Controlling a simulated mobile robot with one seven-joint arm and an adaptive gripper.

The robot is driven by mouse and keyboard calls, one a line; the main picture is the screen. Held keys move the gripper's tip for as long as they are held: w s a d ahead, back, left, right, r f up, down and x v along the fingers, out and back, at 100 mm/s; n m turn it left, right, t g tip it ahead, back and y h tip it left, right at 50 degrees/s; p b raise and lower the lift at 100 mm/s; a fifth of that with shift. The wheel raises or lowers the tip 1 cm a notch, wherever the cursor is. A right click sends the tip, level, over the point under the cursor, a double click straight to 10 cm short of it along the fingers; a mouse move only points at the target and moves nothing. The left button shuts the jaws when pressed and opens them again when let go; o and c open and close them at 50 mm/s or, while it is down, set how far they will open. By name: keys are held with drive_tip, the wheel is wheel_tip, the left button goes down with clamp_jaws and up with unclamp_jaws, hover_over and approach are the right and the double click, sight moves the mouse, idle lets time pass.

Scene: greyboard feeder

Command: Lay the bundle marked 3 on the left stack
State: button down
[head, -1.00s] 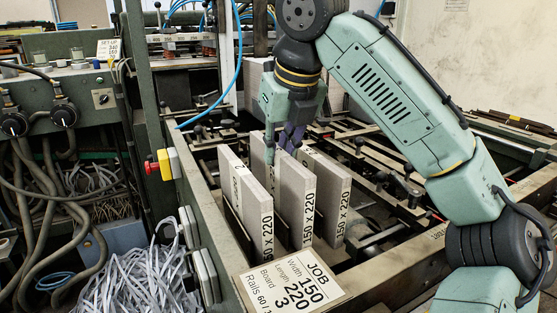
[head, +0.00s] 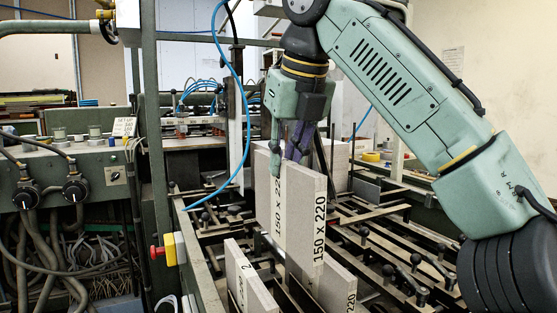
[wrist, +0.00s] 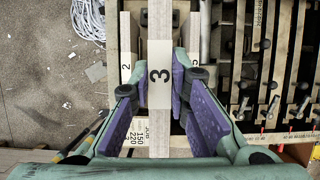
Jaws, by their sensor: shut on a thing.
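The bundle marked 3 (wrist: 159,76) is a pale grey board block with a white paper band, seen end-on in the wrist view. In the head view the same bundle (head: 306,225) stands upright, its band reading 150 x 220. My gripper (head: 288,160) is shut on its upper part, with purple pads on its two sides.
The bundle marked 2 (head: 248,280) stands to the left, and another bundle (head: 338,287) to the right. Dark metal rails and clamps lie at right.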

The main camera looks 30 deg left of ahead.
idle(0.8)
wheel_tip(320, 180, down, 18)
drive_tip(key=b, duration=0.4)
drive_tip(key=shift+s+d+r, duration=0.15)
drive_tip(key=shift+r, duration=0.05)
